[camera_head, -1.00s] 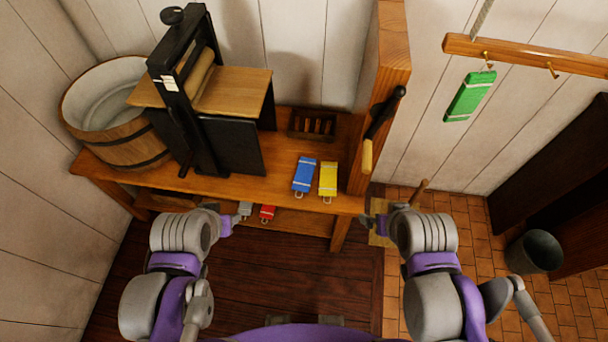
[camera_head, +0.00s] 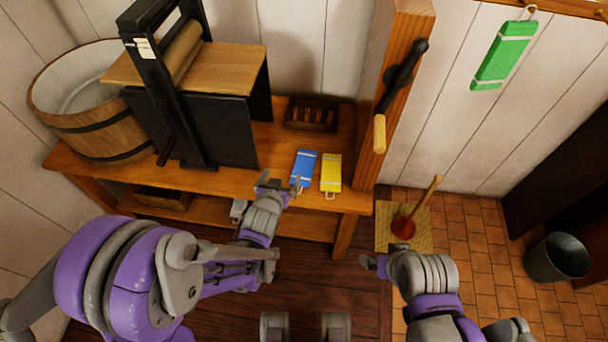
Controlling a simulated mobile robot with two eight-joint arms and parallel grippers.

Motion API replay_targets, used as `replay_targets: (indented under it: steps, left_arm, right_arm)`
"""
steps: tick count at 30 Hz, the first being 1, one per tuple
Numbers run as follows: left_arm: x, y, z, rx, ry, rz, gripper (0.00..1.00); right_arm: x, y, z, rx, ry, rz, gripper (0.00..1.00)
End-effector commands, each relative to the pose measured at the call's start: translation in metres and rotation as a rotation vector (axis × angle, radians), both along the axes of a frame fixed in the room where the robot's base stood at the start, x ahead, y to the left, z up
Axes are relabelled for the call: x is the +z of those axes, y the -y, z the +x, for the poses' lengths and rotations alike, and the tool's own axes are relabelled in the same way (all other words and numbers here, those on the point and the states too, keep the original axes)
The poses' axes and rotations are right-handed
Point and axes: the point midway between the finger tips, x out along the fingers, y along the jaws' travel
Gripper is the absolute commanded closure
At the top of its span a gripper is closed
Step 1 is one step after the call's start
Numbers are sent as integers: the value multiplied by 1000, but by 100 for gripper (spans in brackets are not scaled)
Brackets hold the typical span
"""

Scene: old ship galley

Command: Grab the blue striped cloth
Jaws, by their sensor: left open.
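The blue striped cloth (camera_head: 304,168) lies folded on the wooden bench top, with pale stripes and a small loop at its near end. My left gripper (camera_head: 277,182) is open and empty at the bench's front edge, just left of the cloth's near end. I cannot tell whether a fingertip touches the loop. My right gripper (camera_head: 373,262) is low, right of the bench, in front of its right leg; its jaws are too small to read.
A yellow cloth (camera_head: 331,173) lies close to the right of the blue one. A black mangle (camera_head: 215,125) and wooden tub (camera_head: 100,125) stand left. A slotted wooden box (camera_head: 311,115) sits behind. A wooden post (camera_head: 400,75) rises at right. A green cloth (camera_head: 504,55) hangs on the wall.

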Motion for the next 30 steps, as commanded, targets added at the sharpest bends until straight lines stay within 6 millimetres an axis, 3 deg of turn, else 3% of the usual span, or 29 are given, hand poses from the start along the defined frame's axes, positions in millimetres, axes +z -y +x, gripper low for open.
replay_targets:
  steps: [1, 6, 13, 21, 30]
  left_arm:
    - [-26, 11, 6, -17, 25, -9, 0]
    - [-63, 34, 13, -55, 94, -31, 0]
    - [-75, 43, 21, -68, 119, -40, 0]
    - [-91, 50, 58, -67, 117, -39, 0]
    - [-104, 55, 82, -67, 116, -39, 0]
  right_arm:
    - [-16, 0, 0, 0, -5, 0, 0]
    - [-33, 0, 0, 0, -11, 0, 0]
    - [-37, 0, 0, 0, -12, 0, 0]
    - [-40, 0, 0, 0, -14, 0, 0]
    - [-44, 0, 1, 0, -15, 0, 0]
